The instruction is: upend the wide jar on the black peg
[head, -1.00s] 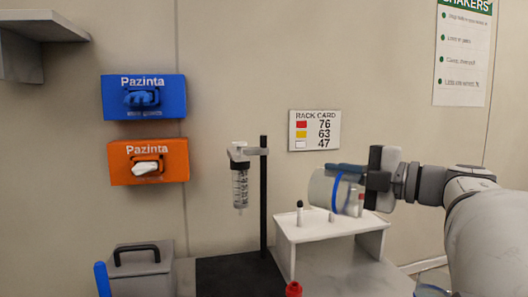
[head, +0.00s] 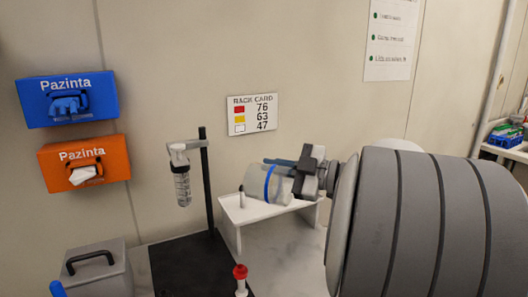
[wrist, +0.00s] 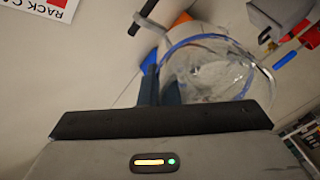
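The wide jar (head: 258,184) is clear with a blue band. It lies nearly on its side in the air, its far end pointing left and slightly down. My gripper (head: 296,174) is shut on it from the right. In the wrist view the jar (wrist: 215,70) shows as a clear round shape beyond the gripper (wrist: 152,90). The jar looks apart from the peg, and hides part of the stand.
A black pole (head: 207,180) holding a clear tube (head: 182,185) stands left of the white stand. A red-topped item (head: 240,272) is in front. A grey box (head: 98,272) is at lower left. My arm covers the right side.

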